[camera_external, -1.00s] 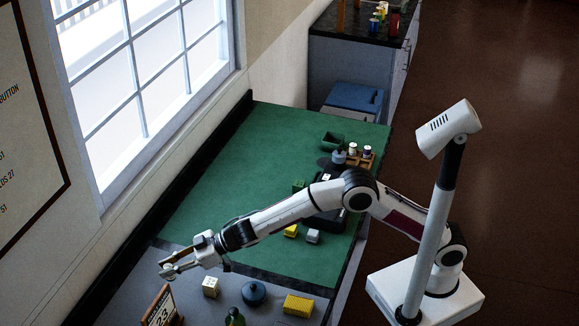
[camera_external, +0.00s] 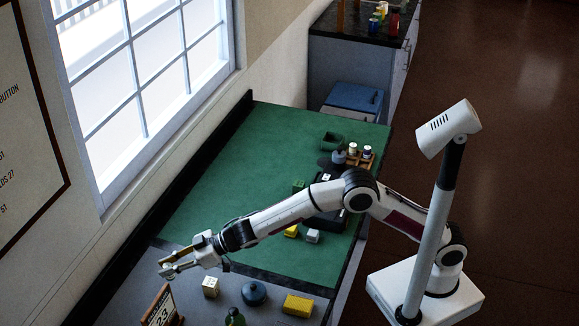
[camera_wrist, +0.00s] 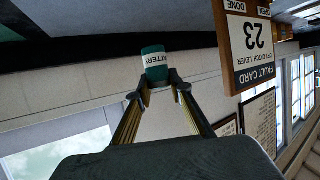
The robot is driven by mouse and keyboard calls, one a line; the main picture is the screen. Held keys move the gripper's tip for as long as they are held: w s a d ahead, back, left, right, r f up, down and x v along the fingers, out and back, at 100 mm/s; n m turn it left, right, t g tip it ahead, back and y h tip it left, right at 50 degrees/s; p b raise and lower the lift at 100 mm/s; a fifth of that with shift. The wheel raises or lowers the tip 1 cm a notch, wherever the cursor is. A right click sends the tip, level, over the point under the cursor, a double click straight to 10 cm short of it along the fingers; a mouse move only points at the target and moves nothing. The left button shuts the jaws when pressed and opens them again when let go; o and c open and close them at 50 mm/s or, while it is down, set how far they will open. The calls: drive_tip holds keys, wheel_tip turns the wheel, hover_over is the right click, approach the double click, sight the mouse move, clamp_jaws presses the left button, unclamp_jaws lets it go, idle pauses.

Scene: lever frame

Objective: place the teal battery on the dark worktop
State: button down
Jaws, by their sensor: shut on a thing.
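The teal battery (camera_wrist: 155,68), with a white band lettered "BATTERY", is between the fingertips of my gripper (camera_wrist: 161,84) in the wrist view, and the gripper is shut on it. In the external view my gripper (camera_external: 168,268) is at the lower left, above the dark grey worktop (camera_external: 188,290) near the wall. The battery is too small to make out there. Whether it touches the worktop cannot be told.
A fault card stand (camera_external: 159,308), a cream block (camera_external: 211,287), a blue round pot (camera_external: 253,293), a green bottle (camera_external: 235,317) and a yellow box (camera_external: 298,305) stand nearby. A green mat (camera_external: 230,180) lies beyond. A black-topped counter (camera_external: 345,27) is at the back.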

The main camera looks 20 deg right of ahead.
sight(176, 271)
drive_tip(key=shift+f, duration=2.45)
drive_tip(key=shift+f, duration=0.1)
drive_tip(key=shift+f, duration=2.2)
drive_tip(key=shift+f, duration=0.15)
drive_tip(key=c, duration=1.8)
unclamp_jaws()
drive_tip(key=shift+d, duration=0.15)
drive_tip(key=shift+v, duration=1.3)
drive_tip(key=shift+r, duration=3.55)
